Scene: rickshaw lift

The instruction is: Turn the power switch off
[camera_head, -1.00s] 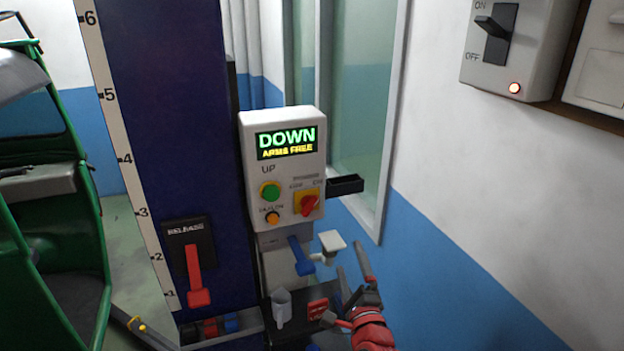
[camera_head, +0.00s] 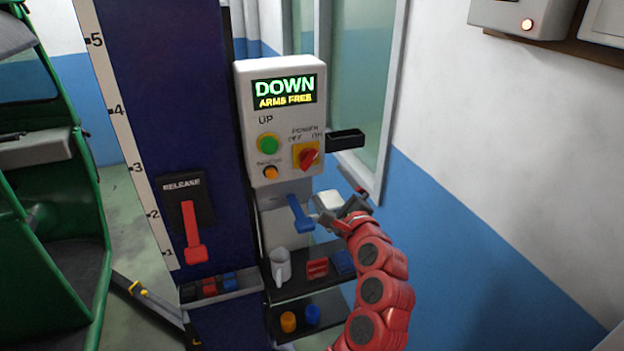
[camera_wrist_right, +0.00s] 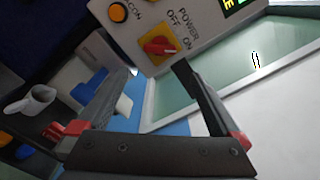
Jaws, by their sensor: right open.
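The power switch (camera_head: 308,156) is a red rotary knob on a yellow plate, low on the right of the grey control box (camera_head: 248,100). Its OFF label is on the left and ON on the right; the knob appears slanted towards ON. The knob also shows in the right wrist view (camera_wrist_right: 158,46), just beyond my fingertips. My right gripper (camera_head: 338,197) is open and empty, below and to the right of the knob, not touching it. It also shows in the right wrist view (camera_wrist_right: 157,68). My left gripper is out of view.
The lit display (camera_head: 284,92) reads DOWN, ARMS FREE. A green button (camera_head: 268,144) and orange button (camera_head: 270,172) sit left of the knob. A black tray (camera_head: 346,140) juts out right of the box. A blue lever (camera_head: 299,212) and white mug (camera_head: 280,267) are below.

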